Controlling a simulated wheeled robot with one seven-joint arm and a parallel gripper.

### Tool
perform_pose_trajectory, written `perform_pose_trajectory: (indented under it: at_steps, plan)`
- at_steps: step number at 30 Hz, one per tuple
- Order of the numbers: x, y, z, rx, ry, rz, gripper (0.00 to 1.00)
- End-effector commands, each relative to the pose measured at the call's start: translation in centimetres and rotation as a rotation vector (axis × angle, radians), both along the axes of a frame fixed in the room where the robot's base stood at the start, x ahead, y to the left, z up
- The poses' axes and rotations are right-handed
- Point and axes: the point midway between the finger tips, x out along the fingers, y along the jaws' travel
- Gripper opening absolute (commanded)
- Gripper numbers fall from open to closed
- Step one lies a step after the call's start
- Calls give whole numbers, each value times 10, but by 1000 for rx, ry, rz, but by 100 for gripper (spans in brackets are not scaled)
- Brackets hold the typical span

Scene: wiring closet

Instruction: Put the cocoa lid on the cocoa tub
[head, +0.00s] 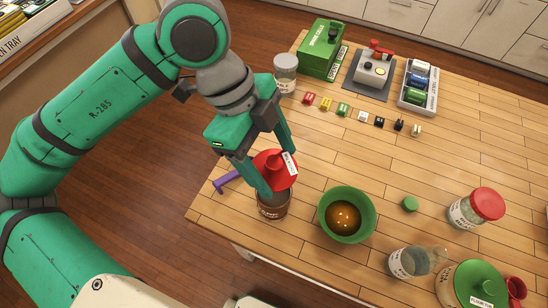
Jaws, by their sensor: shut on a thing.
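The red cocoa lid (270,168), with a raised knob and a white label, is between the fingers of my gripper (277,168). My gripper is shut on it. The brown cocoa tub (274,208) stands upright on the table's near left part, just below the lid in the picture. The lid and one finger cover much of the tub's top. I cannot tell whether the lid touches the rim.
A green bowl (360,195) of brown liquid stands right of the tub. A purple-handled thing (229,181) lies to its left near the table edge. A small green cap (410,204), jars (460,212) and a green-lidded tub (442,290) are farther right.

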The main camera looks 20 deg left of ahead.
Motion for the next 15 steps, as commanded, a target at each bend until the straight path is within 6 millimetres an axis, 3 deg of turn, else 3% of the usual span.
perform_pose_trajectory:
  at_steps: [15]
  plan:
    - [0, 0, -43, -2, 1, 2, 38]
